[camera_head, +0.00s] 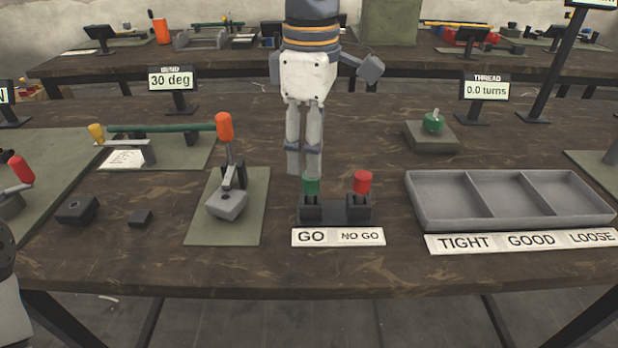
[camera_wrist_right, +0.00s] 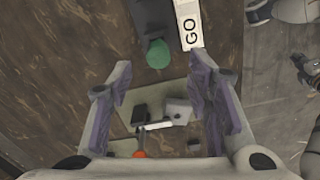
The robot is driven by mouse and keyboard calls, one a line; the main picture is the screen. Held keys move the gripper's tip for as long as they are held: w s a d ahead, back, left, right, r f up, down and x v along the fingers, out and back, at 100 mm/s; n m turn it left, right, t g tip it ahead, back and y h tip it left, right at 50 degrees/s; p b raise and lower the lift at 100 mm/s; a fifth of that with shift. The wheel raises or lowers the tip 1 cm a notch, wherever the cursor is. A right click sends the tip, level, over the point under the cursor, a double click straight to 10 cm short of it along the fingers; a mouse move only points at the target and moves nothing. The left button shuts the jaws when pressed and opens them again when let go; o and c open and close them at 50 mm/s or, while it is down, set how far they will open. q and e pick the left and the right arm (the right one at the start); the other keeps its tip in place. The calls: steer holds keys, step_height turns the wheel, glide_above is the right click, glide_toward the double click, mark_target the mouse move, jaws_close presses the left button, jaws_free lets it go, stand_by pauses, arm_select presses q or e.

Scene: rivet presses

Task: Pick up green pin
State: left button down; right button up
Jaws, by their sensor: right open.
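The green pin (camera_head: 311,187) stands upright in the left socket of a dark holder block (camera_head: 335,213), behind the GO label. It also shows in the right wrist view (camera_wrist_right: 158,53) as a green cap near the top centre. My right gripper (camera_head: 303,168) reaches down from the top, its fingers just above and behind the green pin. In the right wrist view my right gripper (camera_wrist_right: 158,64) is open, with nothing between its pads and the green cap showing in the gap. My left gripper is not in view.
A red pin (camera_head: 362,183) stands close by on the right in the same block. A grey three-part tray (camera_head: 509,214) lies at right. A green-knobbed part (camera_head: 433,122) sits behind it.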

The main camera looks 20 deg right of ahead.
mark_target(311, 179)
step_height(311, 179, down, 6)
steer(key=shift+d+f, duration=0.1)
steer(key=shift+f, duration=0.1)
jaws_close()
